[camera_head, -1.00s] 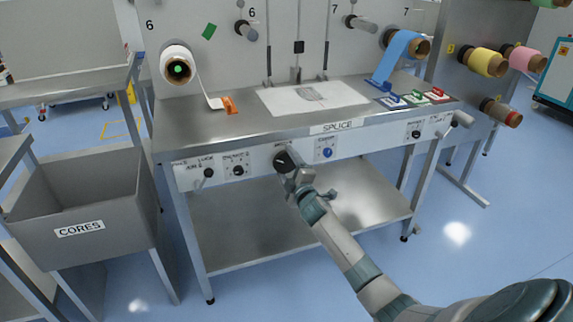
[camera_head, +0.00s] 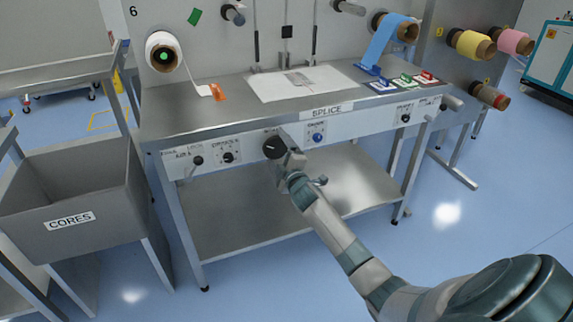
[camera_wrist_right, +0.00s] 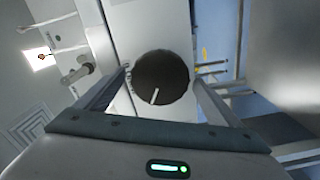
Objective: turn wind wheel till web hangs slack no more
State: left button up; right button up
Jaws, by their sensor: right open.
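The wind wheel, a round black knob with a white pointer line (camera_head: 273,148), sits on the front panel of the splice table. My right gripper (camera_head: 286,155) is just in front of it, slightly right in the head view. In the right wrist view the knob (camera_wrist_right: 162,77) lies between the two open fingers, with a small gap at each side; its pointer line points down. The white web (camera_head: 190,76) runs from the white roll (camera_head: 163,53) down in a bent strip to the orange clamp (camera_head: 217,92). My left gripper is out of view.
The blue web (camera_head: 385,42) comes down at the right, by several coloured clamps. Smaller knobs (camera_head: 228,157) and a blue button (camera_head: 317,138) flank the wheel. The grey cores bin (camera_head: 70,195) stands at the left. The lower shelf (camera_head: 250,215) is bare.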

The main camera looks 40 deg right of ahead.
jog(key=shift+s+a, duration=0.15)
jog(key=shift+s, duration=0.45)
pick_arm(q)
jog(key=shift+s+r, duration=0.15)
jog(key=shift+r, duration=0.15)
pick_arm(e)
jog(key=v, duration=1.6)
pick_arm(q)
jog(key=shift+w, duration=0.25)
pick_arm(e)
jog(key=shift+f, duration=0.1)
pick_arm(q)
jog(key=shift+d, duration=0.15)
